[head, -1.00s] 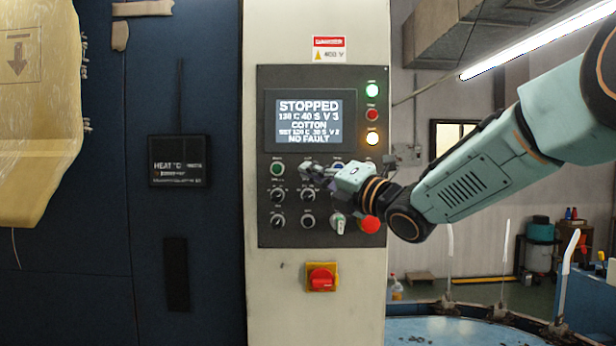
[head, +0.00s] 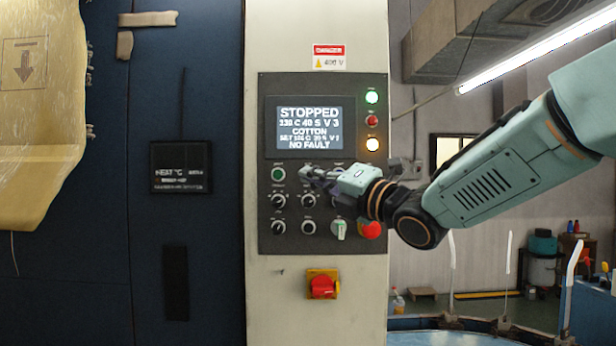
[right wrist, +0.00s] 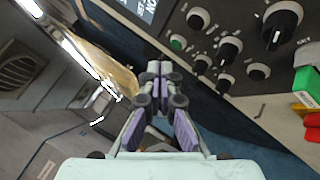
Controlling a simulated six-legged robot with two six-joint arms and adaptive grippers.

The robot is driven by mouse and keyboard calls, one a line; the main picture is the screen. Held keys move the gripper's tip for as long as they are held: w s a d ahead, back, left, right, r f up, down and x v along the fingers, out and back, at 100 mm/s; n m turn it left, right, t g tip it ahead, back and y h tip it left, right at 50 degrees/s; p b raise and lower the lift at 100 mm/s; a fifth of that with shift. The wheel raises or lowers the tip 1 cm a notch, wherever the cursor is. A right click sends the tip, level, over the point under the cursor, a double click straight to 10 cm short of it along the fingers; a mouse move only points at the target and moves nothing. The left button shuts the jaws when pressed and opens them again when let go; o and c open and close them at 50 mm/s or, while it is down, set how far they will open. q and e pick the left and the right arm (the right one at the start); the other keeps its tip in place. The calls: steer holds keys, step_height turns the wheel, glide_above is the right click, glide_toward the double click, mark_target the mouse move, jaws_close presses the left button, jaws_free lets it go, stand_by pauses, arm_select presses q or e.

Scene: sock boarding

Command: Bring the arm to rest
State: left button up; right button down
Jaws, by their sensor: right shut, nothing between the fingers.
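My right arm comes in from the right in the head view. Its right gripper (head: 318,174) is in front of the control panel, between the screen and the knobs, and covers part of the button row. In the right wrist view the right gripper (right wrist: 158,68) has its fingers together, shut and empty. The control panel (head: 268,120) has a screen (head: 309,122) reading STOPPED, COTTON and NO FAULT. A green button (head: 278,174) is just left of the fingertips. I cannot tell whether the fingers touch the panel. My left gripper is not in view.
Black knobs (head: 308,227) and a red mushroom button (head: 370,230) sit close below the gripper. A red and yellow switch (head: 322,285) is lower down. A blue round table (head: 430,338) with upright white rods (head: 508,265) is at lower right. Open room lies right of the panel column.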

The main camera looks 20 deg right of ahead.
steer(key=s+d+f+m+g+h+b, duration=0.1)
steer(key=s+f+m+g+h+b, duration=0.2)
steer(key=f+m, duration=1.3)
steer(key=s+d+f+m+g+h+b, duration=0.1)
steer(key=s+f+m+g+h, duration=0.5)
steer(key=f, duration=1.9)
steer(key=s+f+m+g+b, duration=0.1)
steer(key=s+f+m, duration=0.25)
steer(key=f, duration=0.35)
steer(key=s+d+f+m+g+b, duration=0.1)
steer(key=s+f+m+b, duration=0.1)
steer(key=s+f, duration=0.45)
steer(key=s+f+m+g+b, duration=0.1)
steer(key=s+f+m, duration=0.15)
steer(key=f, duration=0.55)
steer(key=s+f+g+b, duration=0.2)
steer(key=s+f, duration=0.6)
steer(key=s, duration=0.4)
steer(key=s+f+g+b, duration=0.2)
steer(key=s+f+g, duration=0.2)
steer(key=s+f, duration=0.4)
steer(key=s, duration=0.4)
steer(key=shift+d+f+h+b, duration=0.25)
steer(key=shift+h+b, duration=0.05)
steer(key=shift+b, duration=0.1)
